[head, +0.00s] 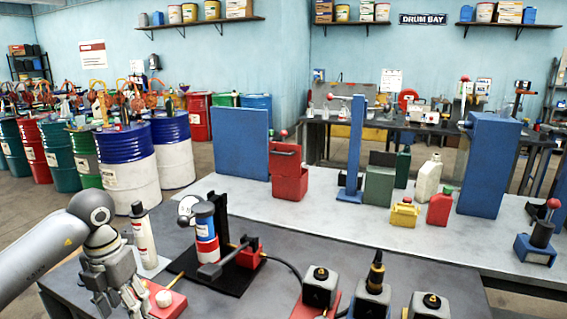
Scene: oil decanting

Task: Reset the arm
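My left arm comes in from the left edge, and my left gripper (122,302) hangs pointing down over the grey table's near left part. Its fingers are small and close to the bottom edge, so I cannot tell whether they are open or shut. A red block with a white round knob (164,298) lies just right of it. A white tube-like bottle (143,238) stands behind the gripper. My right gripper is not in view.
A blue, white and red cylinder (206,232) stands on a black stand with a lever. Black-topped metal blocks (320,287) line the near edge. Behind, a light bench (330,218) holds red, green, white and yellow cans and blue panels. Drums (128,170) stand at left.

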